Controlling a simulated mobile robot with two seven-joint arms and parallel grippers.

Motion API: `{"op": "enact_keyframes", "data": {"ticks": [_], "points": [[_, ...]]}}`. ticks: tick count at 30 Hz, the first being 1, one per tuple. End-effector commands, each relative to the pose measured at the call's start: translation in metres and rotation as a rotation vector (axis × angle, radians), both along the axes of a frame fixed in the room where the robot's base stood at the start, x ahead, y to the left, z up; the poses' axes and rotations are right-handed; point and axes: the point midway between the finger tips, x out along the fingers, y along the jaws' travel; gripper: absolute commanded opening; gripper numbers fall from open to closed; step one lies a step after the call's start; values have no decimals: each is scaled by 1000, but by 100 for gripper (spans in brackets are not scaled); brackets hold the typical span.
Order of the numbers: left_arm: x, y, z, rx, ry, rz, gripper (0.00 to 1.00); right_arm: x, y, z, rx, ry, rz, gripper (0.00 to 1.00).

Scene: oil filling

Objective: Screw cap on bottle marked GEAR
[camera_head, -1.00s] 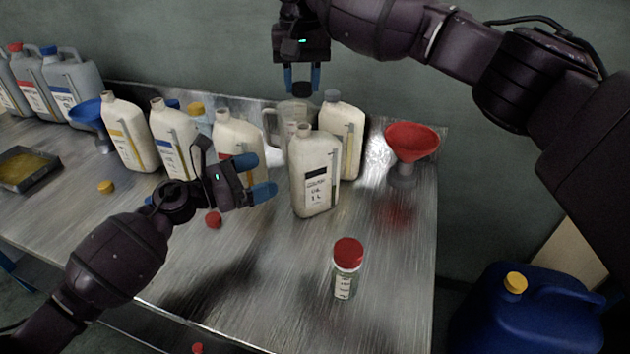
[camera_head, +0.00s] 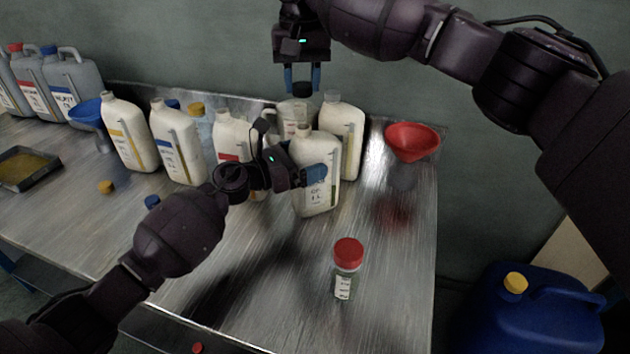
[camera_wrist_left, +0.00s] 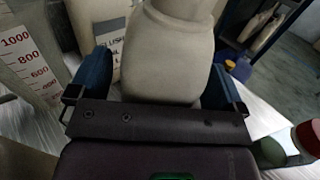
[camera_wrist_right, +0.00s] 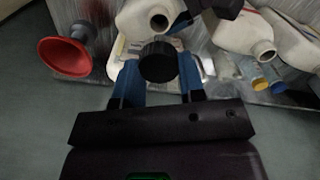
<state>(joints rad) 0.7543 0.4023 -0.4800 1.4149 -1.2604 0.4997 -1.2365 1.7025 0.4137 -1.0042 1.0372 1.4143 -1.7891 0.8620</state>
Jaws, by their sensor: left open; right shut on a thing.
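The bottle with the black label (camera_head: 318,190) stands upright and uncapped near the right of the bench; "OIL 1 L" is partly readable, but GEAR is not clearly legible. My left gripper (camera_head: 300,176) is open at this bottle's side. In the left wrist view the bottle body (camera_wrist_left: 168,55) lies between its two blue fingers. My right gripper (camera_head: 302,78) is shut on a black cap (camera_head: 303,89) above and behind the bottle. The right wrist view shows the cap (camera_wrist_right: 158,62) between the fingertips, beside the bottle's open mouth (camera_wrist_right: 159,20).
A grey-capped bottle (camera_head: 345,135) and a clear measuring jug (camera_head: 292,112) stand close behind. The red-label bottle (camera_head: 230,130) is to the left. A red funnel (camera_head: 412,143) stands at right; a red-capped jar (camera_head: 348,265) stands in front, with clear bench around it.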

Motion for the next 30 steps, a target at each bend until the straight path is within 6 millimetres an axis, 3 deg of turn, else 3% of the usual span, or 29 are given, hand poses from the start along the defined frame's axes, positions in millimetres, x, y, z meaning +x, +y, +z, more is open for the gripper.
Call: {"op": "enact_keyframes", "data": {"ticks": [6, 20, 25, 30], "points": [[0, 0, 0, 0, 0, 0, 93, 0, 0, 0, 0, 0, 0, 15], [0, 0, 0, 0, 0, 0, 24, 0, 0, 0, 0, 0, 0, 15], [0, 0, 0, 0, 0, 0, 24, 0, 0, -6, 0, 2, 0, 15], [0, 0, 0, 0, 0, 0, 24, -1, 0, -26, 0, 3, 1, 15]]}}
